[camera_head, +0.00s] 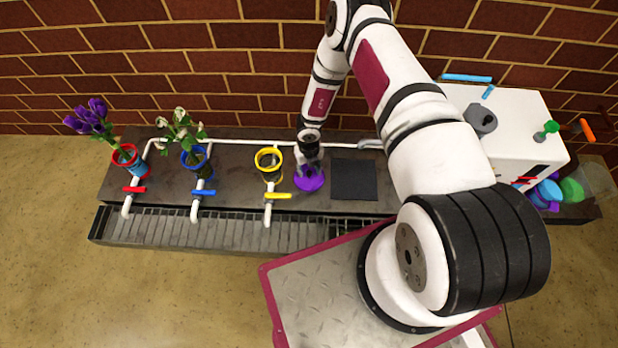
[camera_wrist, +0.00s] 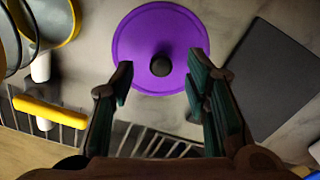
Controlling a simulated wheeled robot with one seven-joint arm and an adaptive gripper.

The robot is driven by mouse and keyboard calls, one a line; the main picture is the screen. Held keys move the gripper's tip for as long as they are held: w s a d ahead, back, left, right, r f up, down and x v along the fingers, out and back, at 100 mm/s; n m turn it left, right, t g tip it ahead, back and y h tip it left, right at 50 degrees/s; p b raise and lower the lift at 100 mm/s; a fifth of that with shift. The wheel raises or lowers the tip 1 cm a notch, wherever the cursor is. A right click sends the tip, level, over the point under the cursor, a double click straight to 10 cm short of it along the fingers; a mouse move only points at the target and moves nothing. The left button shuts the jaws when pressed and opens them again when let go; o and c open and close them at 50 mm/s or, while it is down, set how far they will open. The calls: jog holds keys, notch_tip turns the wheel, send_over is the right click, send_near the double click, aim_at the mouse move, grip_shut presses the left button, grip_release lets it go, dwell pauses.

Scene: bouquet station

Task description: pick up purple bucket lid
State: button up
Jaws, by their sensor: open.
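The purple bucket lid (camera_wrist: 160,28) is a round disc with a small dark knob (camera_wrist: 160,65) at its middle in the wrist view. It lies on the dark counter. My gripper (camera_wrist: 160,82) is open, with its two fingers apart on either side of the knob in the picture. I cannot tell whether the fingers touch the lid. In the head view the lid (camera_head: 310,181) sits just below my gripper (camera_head: 309,168), which partly covers it.
A yellow-rimmed bucket (camera_head: 268,164) stands left of the lid, with a yellow tap handle (camera_head: 278,196) in front. A dark square mat (camera_head: 354,179) lies to the right. Red-rimmed (camera_head: 126,158) and blue-rimmed (camera_head: 195,160) buckets hold flowers. A white box (camera_head: 520,130) stands at the right.

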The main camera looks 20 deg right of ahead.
aim_at(309, 172)
notch_tip(309, 172, down, 3)
jog(key=shift+f+b, duration=0.1)
jog(key=shift+b, duration=0.5)
grip_shut()
